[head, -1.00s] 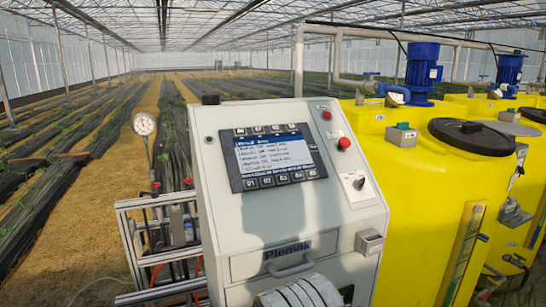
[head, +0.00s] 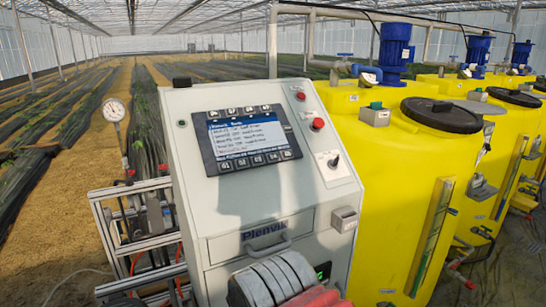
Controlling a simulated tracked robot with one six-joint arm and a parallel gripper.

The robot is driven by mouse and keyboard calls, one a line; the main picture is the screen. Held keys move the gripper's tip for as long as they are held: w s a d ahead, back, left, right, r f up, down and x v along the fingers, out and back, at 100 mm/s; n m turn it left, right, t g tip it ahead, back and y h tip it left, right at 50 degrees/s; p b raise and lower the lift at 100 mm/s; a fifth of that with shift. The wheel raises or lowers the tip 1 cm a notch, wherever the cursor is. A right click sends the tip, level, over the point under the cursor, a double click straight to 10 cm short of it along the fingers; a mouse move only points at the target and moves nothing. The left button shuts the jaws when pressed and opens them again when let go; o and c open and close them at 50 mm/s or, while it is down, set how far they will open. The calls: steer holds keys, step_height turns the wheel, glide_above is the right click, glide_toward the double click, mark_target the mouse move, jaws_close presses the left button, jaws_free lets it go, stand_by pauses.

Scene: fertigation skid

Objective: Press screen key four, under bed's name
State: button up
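The control panel screen (head: 248,134) on the sloped face of a pale grey cabinet shows a dark header and several lines of text, too small to read surely. A row of small dark keys lies along its lower edge, with labels that are hard to read. The fourth key from the left (head: 272,157) appears to be marked 04. Another row of keys (head: 248,110) runs along the top edge. No fingertips of my gripper show. A grey ribbed part with red, likely my arm, is at the bottom centre, below the panel and apart from the keys.
A red button (head: 317,124) and a rotary switch (head: 334,161) sit right of the screen. A drawer handle (head: 266,248) and a small grey box (head: 344,219) jut out below. Yellow tanks (head: 400,170) stand close on the right. A gauge (head: 114,111) stands left.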

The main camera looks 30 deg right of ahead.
steer(key=shift+c, duration=0.5)
jaws_close()
stand_by(1.3)
